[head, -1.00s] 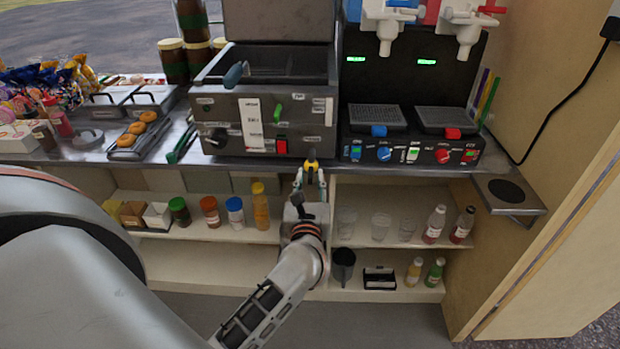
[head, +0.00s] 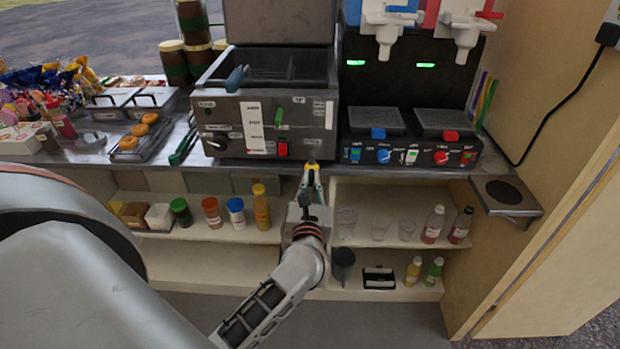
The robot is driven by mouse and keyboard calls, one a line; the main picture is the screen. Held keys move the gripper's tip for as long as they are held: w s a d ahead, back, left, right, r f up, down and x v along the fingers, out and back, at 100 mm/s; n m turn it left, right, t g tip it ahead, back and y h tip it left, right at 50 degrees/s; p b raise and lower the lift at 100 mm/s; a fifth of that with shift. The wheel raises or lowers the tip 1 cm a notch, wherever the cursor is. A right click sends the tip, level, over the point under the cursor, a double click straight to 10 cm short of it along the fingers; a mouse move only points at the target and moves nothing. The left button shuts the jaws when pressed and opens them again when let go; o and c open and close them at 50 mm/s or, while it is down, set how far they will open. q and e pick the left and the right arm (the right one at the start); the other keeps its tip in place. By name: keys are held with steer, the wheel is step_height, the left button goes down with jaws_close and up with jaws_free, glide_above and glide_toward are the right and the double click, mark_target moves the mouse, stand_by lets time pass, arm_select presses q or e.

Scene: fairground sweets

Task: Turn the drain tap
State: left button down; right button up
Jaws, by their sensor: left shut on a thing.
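The fryer (head: 262,105) is a dark metal box on the counter, with a front panel of labels and switches. Just below its front right corner a small yellow piece (head: 311,168) shows, which looks like the drain tap's handle. My left gripper (head: 310,178) reaches up to it from below, at the counter's front edge. Its fingers are shut on this piece and hide most of it. The tap's spout and exact handle angle are too small to make out. My right gripper is out of view.
A drinks dispenser (head: 411,90) stands right of the fryer. A tray of doughnuts (head: 146,150) and green tongs (head: 185,145) lie to its left. Below the counter, shelves hold jars, bottles, clear cups (head: 379,227) and a dark jug (head: 342,265) close to my left arm.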

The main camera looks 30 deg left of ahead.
arm_select(q)
steer(key=m+p, duration=0.6)
steer(key=shift+r+p, duration=0.15)
steer(key=shift+p, duration=0.15)
steer(key=shift+m+p, duration=0.3)
steer(key=shift+m, duration=0.2)
steer(key=shift+m+p, duration=0.35)
steer(key=shift+m, duration=0.55)
steer(key=shift+f+m, duration=0.2)
steer(key=shift+m, duration=1.2)
steer(key=m, duration=0.4)
steer(key=shift+d+f+m, duration=0.1)
steer(key=shift+m, duration=0.3)
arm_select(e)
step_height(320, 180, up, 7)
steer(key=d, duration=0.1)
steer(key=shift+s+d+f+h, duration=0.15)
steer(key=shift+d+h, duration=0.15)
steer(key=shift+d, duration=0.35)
